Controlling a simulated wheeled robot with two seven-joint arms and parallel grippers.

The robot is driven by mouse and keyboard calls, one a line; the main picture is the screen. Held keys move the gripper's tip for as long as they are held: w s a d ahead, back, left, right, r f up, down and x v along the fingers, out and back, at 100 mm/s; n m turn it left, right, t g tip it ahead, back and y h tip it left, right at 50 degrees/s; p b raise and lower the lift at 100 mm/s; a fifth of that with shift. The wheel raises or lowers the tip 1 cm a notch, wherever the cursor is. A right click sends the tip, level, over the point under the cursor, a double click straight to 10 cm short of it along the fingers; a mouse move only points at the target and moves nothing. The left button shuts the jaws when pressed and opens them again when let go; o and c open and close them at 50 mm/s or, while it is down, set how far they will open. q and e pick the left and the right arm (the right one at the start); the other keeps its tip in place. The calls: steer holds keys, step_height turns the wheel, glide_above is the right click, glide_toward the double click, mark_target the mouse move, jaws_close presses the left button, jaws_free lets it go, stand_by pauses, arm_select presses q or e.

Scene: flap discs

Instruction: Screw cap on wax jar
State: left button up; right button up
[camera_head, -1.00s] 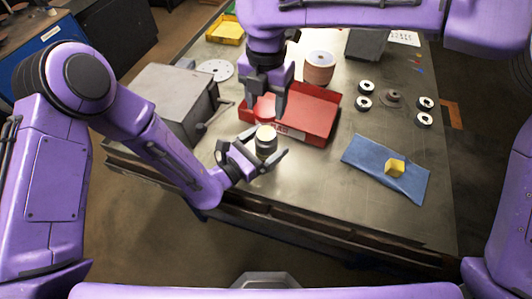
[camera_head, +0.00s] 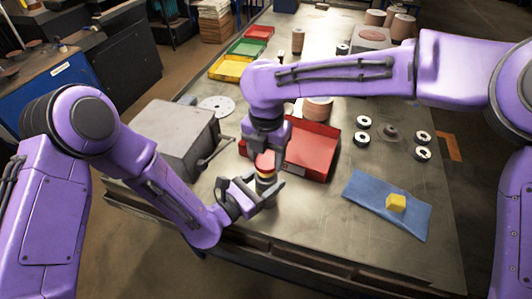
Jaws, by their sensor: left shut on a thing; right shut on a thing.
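The wax jar (camera_head: 265,184) stands upright near the table's front edge. My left gripper (camera_head: 262,193) is shut around its body from the left and front, hiding part of it. My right gripper (camera_head: 265,151) points down from above and is shut on a reddish cap (camera_head: 265,162). The cap is right over the jar's mouth, with a pale yellow band showing just beneath it. I cannot tell whether the cap touches the rim or how far its thread is engaged.
An open red bin (camera_head: 316,150) stands close behind the jar. A grey metal box (camera_head: 168,133) with a lever is at left. At right, a blue cloth (camera_head: 365,190) bears a yellow block (camera_head: 396,202), with several small rings behind it.

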mark_target(266, 160)
steer(key=shift+f, duration=0.9)
steer(key=shift+f, duration=0.55)
steer(key=m, duration=0.3)
steer(key=shift+m, duration=0.4)
steer(key=m, duration=1.8)
steer(key=shift+m, duration=0.4)
